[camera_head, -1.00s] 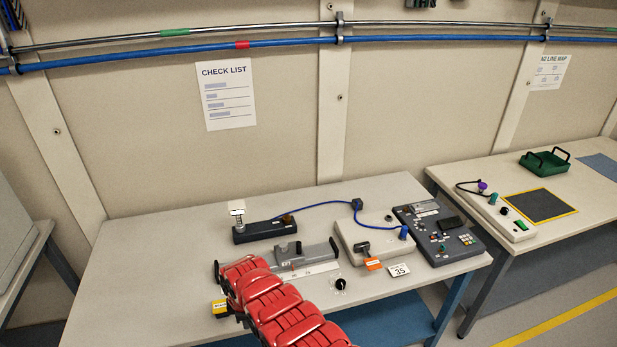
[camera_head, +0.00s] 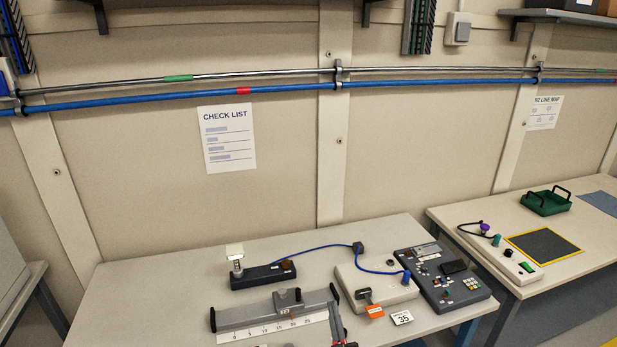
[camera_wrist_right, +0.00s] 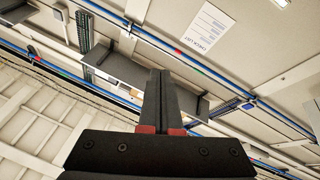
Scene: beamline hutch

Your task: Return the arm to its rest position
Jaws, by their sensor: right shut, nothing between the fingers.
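My right gripper (camera_head: 336,318) shows at the bottom edge of the head view, in front of the right end of a grey rail device. Its fingers are together and empty. In the right wrist view the dark fingers of the right gripper (camera_wrist_right: 159,75) lie against each other, with red parts at their base. They point toward the wall and pipes, with nothing held. The rest of my right arm is below the head view. My left gripper is not in view.
The table (camera_head: 130,290) carries the rail device (camera_head: 262,312), a dark box (camera_head: 262,276), a pale box (camera_head: 372,290) and a control panel (camera_head: 442,280). A blue cable (camera_head: 315,250) links boxes. A second table (camera_head: 470,215) stands right. Blue pipe (camera_head: 290,88) crosses the wall.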

